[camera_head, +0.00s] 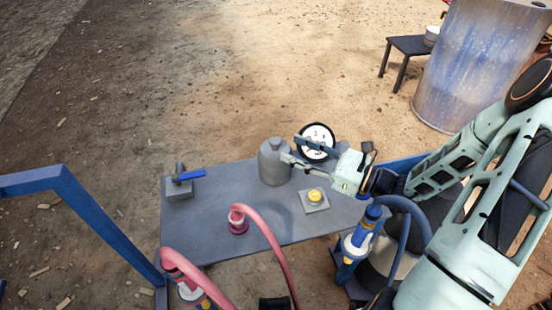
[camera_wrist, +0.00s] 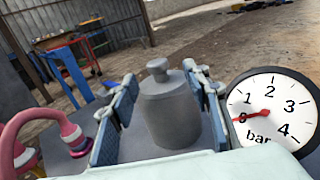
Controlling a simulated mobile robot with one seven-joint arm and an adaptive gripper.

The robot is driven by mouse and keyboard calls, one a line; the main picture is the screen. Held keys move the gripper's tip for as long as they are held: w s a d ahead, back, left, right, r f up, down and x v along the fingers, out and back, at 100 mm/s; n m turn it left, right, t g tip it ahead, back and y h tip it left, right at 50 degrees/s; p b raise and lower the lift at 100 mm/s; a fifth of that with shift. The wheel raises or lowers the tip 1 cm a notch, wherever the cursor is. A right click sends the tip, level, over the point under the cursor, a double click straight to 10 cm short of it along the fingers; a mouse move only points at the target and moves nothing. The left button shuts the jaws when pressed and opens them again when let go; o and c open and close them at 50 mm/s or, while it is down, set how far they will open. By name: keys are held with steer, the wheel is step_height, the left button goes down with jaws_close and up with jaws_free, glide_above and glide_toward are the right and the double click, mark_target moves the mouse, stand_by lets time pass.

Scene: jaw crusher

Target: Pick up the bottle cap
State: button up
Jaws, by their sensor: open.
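The bottle (camera_head: 274,165) is a squat grey cylinder standing upright on the grey table. Its cap (camera_head: 276,144) is a small grey knob on top. In the wrist view the bottle (camera_wrist: 170,112) stands between the two fingers, with the cap (camera_wrist: 158,69) level with the fingertips or a little beyond. My gripper (camera_head: 292,150) reaches in from the right in the head view, fingers open and pointing at the bottle. It holds nothing; whether a finger touches the bottle I cannot tell.
The grey table (camera_head: 195,230) carries a round pressure gauge (camera_head: 317,138) just behind my gripper, a yellow button on a plate (camera_head: 315,197), a blue-handled valve (camera_head: 181,179) and a red hose end (camera_head: 237,221). A blue frame (camera_head: 100,225) stands left.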

mark_target(275, 140)
steer(key=b+x, duration=0.1)
steer(key=x, duration=0.5)
steer(key=shift+a+b, duration=0.3)
steer(key=shift+b, duration=0.05)
steer(key=shift+c, duration=0.3)
jaws_close()
